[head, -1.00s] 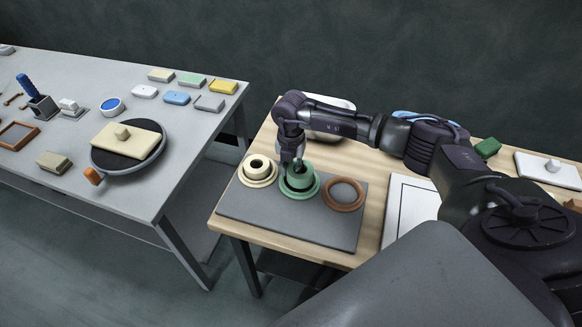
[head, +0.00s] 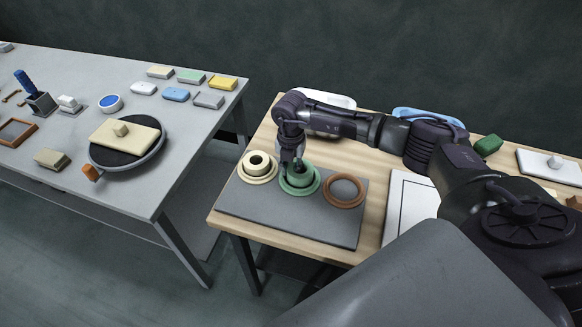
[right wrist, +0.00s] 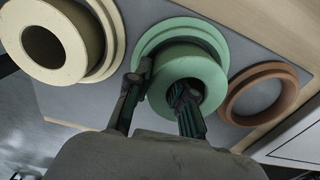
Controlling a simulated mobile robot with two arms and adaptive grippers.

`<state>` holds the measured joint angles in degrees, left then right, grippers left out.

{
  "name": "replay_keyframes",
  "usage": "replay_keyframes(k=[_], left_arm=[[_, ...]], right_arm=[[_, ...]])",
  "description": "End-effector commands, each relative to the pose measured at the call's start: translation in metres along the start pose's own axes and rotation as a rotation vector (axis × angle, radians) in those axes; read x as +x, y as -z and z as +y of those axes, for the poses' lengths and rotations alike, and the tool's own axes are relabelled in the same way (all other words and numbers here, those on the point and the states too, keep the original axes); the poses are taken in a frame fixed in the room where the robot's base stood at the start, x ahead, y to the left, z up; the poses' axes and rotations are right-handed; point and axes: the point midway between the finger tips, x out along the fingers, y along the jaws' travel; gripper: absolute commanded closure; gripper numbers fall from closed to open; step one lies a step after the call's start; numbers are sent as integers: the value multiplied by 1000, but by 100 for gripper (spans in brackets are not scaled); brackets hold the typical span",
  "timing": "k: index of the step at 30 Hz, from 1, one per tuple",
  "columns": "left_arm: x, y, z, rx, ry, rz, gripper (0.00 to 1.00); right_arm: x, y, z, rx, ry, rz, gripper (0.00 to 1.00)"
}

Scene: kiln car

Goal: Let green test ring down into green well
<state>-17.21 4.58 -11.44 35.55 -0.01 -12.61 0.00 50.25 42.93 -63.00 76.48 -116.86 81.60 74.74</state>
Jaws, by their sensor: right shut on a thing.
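The green test ring (head: 306,176) is a thick ring with a round hole, at the green well (head: 312,191) in the middle of the grey board. My right gripper (head: 291,176) points down at the ring's left side. In the right wrist view, my right gripper (right wrist: 160,84) is shut on the wall of the green ring (right wrist: 197,68), one finger inside the hole and one outside. The rim of the green well (right wrist: 205,28) shows around its far side. I cannot tell how deep the ring sits. My left gripper is out of view.
A cream ring (head: 258,160) stands in a cream well to the left. A brown well (head: 344,204) lies empty to the right. The grey board (head: 290,222) is bare in front. A second table (head: 190,130) with several blocks stands to the left.

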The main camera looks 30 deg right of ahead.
Motion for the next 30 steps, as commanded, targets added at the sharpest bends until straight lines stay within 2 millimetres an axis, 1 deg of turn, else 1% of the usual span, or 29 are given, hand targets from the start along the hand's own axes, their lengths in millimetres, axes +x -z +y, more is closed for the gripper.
replay_keyframes(k=[3, 4, 6, 9, 17, 20, 23, 26, 30], left_arm=[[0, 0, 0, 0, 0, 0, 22], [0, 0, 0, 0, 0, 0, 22], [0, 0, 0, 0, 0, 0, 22], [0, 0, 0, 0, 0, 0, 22], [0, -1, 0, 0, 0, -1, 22], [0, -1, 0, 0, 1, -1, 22], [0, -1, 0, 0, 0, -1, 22], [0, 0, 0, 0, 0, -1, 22], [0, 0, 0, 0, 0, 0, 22]], right_arm=[[0, 0, 0, 0, -1, 0, 100], [0, 0, 0, 0, -1, 0, 75], [0, 0, 0, 0, -1, 0, 63], [0, 0, 0, 0, -1, 0, 49], [0, 0, 0, 0, 0, 0, 49], [-5, 0, 0, 0, -1, -1, 49], [-17, -1, 1, 0, -3, -1, 49], [-36, -1, 1, 0, -4, -3, 49], [-68, -1, 1, -1, -4, -3, 49]])
